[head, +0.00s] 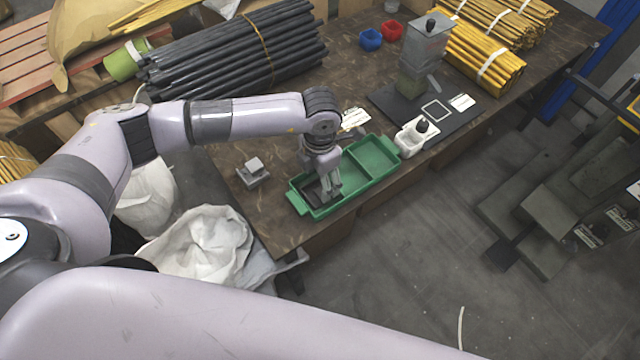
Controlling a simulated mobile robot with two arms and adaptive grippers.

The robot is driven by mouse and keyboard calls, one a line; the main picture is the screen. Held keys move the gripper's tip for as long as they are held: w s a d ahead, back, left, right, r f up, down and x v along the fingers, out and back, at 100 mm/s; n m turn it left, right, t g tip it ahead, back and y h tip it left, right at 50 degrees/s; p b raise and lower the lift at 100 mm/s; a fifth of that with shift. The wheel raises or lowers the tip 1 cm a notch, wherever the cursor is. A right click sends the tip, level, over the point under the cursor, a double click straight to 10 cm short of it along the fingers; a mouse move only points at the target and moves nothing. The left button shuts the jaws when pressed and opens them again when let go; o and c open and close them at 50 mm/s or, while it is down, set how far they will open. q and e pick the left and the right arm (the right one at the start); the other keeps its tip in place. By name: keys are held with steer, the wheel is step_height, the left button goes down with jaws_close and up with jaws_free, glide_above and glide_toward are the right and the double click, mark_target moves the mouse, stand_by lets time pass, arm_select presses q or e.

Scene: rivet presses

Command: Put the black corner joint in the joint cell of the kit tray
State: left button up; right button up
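The green kit tray (356,194) lies on the brown table, with a left and a right compartment showing. My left gripper (331,190) points down into the left compartment from above. Its fingers look close together, but they are too small to tell whether they are shut on something. A dark area (313,192) shows in the left compartment beside the fingers. I cannot tell whether it is the black corner joint or the compartment's floor. The right compartment looks empty. My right gripper is out of view.
A grey block (253,171) stands left of the tray. A white holder (409,142) with a black knob stands right of it, near a grey press (422,55) on a dark plate. Blue (370,40) and red (391,31) bins and black rods (235,55) lie behind.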

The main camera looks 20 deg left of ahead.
mark_target(320, 189)
arm_select(q)
step_height(320, 189, up, 8)
steer(key=b, duration=0.1)
steer(key=shift+r, duration=0.2)
